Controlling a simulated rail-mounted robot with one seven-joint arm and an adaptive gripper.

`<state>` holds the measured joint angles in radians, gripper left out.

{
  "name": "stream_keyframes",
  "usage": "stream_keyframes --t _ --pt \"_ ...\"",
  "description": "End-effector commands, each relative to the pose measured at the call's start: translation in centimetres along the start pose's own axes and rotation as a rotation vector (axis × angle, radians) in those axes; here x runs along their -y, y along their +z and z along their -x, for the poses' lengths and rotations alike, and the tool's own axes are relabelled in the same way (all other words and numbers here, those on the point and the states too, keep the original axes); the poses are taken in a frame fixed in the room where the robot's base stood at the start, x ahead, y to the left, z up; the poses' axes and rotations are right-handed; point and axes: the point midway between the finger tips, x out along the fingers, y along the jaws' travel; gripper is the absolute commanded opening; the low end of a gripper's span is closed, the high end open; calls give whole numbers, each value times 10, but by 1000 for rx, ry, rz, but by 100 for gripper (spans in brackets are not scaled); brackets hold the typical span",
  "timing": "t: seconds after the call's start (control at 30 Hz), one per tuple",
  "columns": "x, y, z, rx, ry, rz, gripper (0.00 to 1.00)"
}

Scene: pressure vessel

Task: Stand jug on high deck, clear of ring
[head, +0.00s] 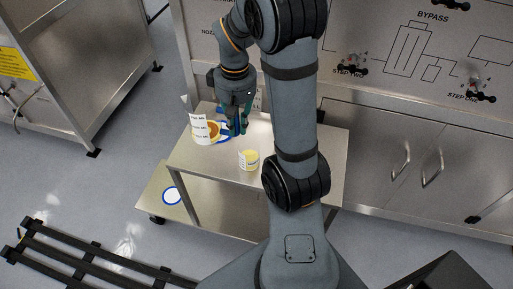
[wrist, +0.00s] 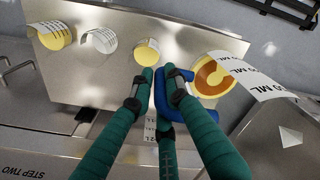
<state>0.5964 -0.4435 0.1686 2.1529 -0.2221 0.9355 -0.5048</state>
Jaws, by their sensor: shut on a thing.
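The jug (head: 200,128) is white with printed labels and an orange-brown inside. In the head view it is over the left part of the high deck (head: 208,161), a steel tabletop. Whether its base touches the deck I cannot tell. The jug's yellow rim and orange inside (wrist: 211,76) show in the wrist view, beside its blue handle (wrist: 176,73). My gripper (head: 236,127) is shut on the handle, with green fingers around it in the wrist view (wrist: 158,95). A blue ring (head: 172,196) with a white middle lies on the lower deck.
A small yellow-and-white pot (head: 249,160) stands on the high deck. Several pots stand in a row in the wrist view, including a yellow one (wrist: 54,36) and a white one (wrist: 101,40). A steel cabinet panel (head: 400,70) rises behind the deck. Black rails (head: 75,265) lie at lower left.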

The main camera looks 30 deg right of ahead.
Motion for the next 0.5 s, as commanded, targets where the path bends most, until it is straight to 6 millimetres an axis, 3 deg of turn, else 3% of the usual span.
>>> stream_keyframes --t 0.1,0.27,0.37,0.5 --pt "-35 -3 -14 1 -2 6 0" --pt "-62 -2 -23 -3 -2 24 0" --pt "-65 -4 -28 -2 -2 33 0" --pt "-46 -15 -43 -1 -4 40 0"
